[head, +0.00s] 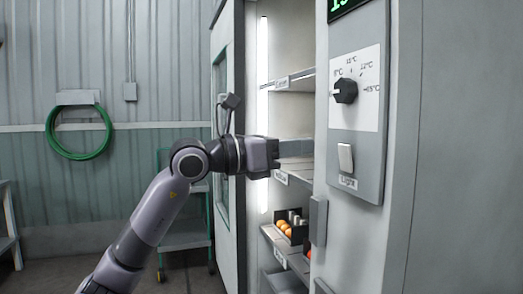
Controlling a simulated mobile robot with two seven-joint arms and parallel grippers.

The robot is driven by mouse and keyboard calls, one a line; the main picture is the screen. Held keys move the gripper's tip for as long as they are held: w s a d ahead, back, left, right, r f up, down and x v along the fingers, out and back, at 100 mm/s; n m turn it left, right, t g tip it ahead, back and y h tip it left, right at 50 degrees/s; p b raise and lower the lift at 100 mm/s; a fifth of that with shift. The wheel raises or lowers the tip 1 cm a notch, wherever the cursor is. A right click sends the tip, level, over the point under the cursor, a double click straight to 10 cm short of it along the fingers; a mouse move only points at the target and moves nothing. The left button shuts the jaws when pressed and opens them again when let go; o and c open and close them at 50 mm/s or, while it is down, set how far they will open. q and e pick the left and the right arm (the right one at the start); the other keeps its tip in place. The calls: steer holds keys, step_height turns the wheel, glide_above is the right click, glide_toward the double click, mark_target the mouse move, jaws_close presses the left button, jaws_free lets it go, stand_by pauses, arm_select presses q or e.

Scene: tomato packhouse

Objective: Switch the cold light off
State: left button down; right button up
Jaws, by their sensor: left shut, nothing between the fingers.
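The light switch (345,158) is a white rocker on the grey control panel (369,170), above a label reading "Light". I cannot tell which side of the rocker is pressed in. A tall light strip (262,110) inside the cold cabinet glows white. My left gripper (275,152) is shut and empty. It is in front of the cabinet opening, left of the switch and apart from it in the picture. My right gripper is not in view.
A black temperature knob (345,91) sits above the switch, below a green display (341,6). The open cabinet door (229,150) stands behind my left arm. Shelves hold orange fruit (284,228). A green hose (79,154) hangs on the wall.

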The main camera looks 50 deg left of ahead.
arm_select(q)
steer(key=s+a+r+b, duration=0.1)
steer(key=s, duration=0.5)
steer(key=shift+s+a+r+b, duration=0.15)
steer(key=shift+a+b, duration=0.2)
steer(key=shift+a, duration=0.05)
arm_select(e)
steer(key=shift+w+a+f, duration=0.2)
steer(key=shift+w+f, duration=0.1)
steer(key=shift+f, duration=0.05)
arm_select(q)
steer(key=shift+t, duration=0.6)
steer(key=f+b, duration=0.6)
steer(key=shift+a, duration=0.2)
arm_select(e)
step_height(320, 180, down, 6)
arm_select(q)
steer(key=shift+s+r, duration=0.1)
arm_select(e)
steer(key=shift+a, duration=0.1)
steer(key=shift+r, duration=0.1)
